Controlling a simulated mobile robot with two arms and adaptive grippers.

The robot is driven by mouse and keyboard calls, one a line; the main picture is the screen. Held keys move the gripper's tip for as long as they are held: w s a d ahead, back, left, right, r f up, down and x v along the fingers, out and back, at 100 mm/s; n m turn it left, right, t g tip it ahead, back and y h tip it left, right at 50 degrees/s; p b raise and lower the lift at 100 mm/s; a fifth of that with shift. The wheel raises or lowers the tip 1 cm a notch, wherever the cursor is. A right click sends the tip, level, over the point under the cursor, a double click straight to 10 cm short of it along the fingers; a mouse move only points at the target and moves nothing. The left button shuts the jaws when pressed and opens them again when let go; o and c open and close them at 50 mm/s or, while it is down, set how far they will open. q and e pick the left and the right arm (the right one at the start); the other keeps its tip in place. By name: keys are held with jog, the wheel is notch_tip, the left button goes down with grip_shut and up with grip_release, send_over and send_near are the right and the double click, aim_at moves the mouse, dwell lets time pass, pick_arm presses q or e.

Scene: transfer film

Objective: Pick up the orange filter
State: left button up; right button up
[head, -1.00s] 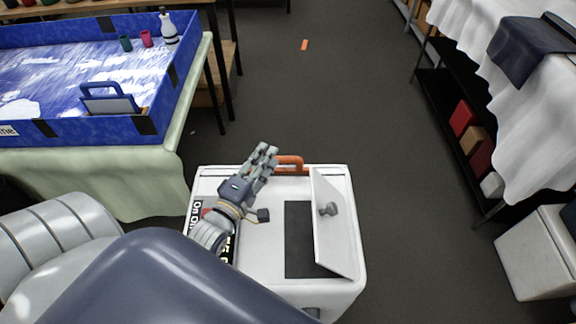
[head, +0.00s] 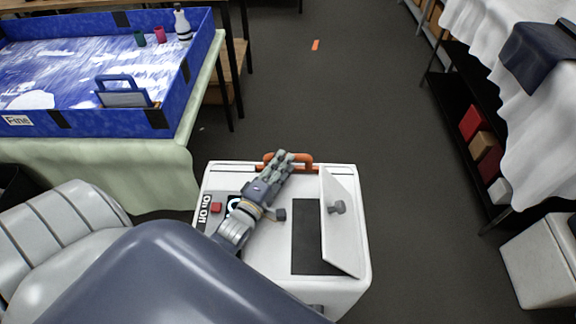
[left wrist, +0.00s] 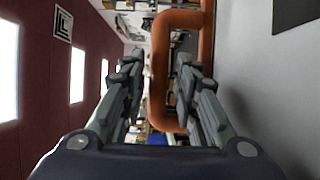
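The orange filter's handle-like loop (head: 303,159) stands at the far edge of a white machine (head: 274,260); anything below the loop is hidden. In the left wrist view the orange tube (left wrist: 158,70) passes between the two fingers. My left gripper (head: 287,157) reaches over the machine's top, its fingertips overlapping the loop in the head view. In the left wrist view my left gripper (left wrist: 160,85) is open, its fingers either side of the tube, the right finger closer. I cannot tell if it touches. My right gripper is not in view.
The machine has a raised white lid (head: 340,225) beside a dark opening (head: 312,240), right of my gripper. A red button (head: 216,208) is on its left. A blue-walled tray (head: 100,122) stands left. A small orange piece (head: 315,45) lies on open floor.

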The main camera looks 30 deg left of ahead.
pick_arm(q)
jog(key=w, duration=0.3)
jog(key=shift+w+a, duration=0.1)
jog(key=shift+w, duration=0.05)
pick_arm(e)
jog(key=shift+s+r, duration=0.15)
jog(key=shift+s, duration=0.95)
pick_arm(q)
grip_shut()
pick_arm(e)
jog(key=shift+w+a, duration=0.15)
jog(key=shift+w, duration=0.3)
pick_arm(q)
jog(key=shift+r, duration=0.1)
